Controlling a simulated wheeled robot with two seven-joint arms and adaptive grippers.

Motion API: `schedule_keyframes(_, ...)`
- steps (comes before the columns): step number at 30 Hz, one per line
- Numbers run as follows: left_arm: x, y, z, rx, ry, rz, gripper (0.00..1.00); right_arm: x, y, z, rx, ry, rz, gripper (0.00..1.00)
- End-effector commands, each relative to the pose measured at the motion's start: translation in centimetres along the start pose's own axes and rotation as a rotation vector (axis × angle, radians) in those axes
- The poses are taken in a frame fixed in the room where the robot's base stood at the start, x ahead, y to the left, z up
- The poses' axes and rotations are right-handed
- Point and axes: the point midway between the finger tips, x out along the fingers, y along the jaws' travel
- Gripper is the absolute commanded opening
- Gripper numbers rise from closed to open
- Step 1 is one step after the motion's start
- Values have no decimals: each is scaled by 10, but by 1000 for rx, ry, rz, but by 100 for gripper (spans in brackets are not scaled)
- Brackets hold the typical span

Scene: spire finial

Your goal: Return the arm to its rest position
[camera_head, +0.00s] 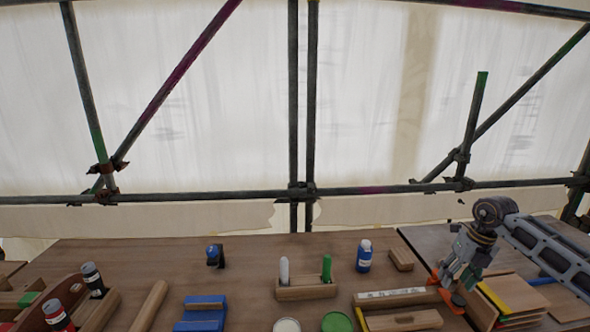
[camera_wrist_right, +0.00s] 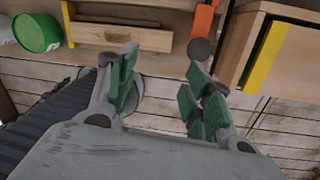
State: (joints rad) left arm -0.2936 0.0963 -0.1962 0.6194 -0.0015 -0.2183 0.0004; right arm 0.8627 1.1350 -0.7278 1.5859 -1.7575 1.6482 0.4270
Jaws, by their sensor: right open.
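My right arm comes in from the right in the head view. Its gripper (camera_head: 453,281) points down over the right part of the workbench (camera_head: 240,250), beside an orange-handled item (camera_head: 457,301). In the right wrist view my right gripper (camera_wrist_right: 163,65) has its green-padded fingers spread wide, with nothing between them. The orange item (camera_wrist_right: 203,20) lies beyond the right finger there and looks apart from it. My left gripper and arm are not seen in the head view.
A wooden box with a yellow edge (camera_head: 490,296) stands close right of my gripper. A blue bottle (camera_head: 364,257), a wooden holder (camera_head: 305,293), a green lid (camera_head: 337,322) and a blue block (camera_head: 203,311) stand on the bench. Scaffold poles (camera_head: 303,100) rise behind.

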Motion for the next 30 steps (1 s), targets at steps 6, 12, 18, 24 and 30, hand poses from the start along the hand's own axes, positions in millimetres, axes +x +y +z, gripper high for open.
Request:
schedule_keyframes(6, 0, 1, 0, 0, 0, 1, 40, 19, 47, 4, -55, -39, 122, 51)
schedule_keyframes(12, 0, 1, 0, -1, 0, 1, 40, 39, 116, 5, -113, -98, 313, 51)
schedule_keyframes(18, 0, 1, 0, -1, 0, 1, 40, 47, 191, 0, -139, -164, 539, 51)
schedule_keyframes(24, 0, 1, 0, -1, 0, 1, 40, 41, 256, -8, -123, -227, 764, 51)
schedule_keyframes(30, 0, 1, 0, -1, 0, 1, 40, 25, 309, -15, -63, -289, 982, 51)
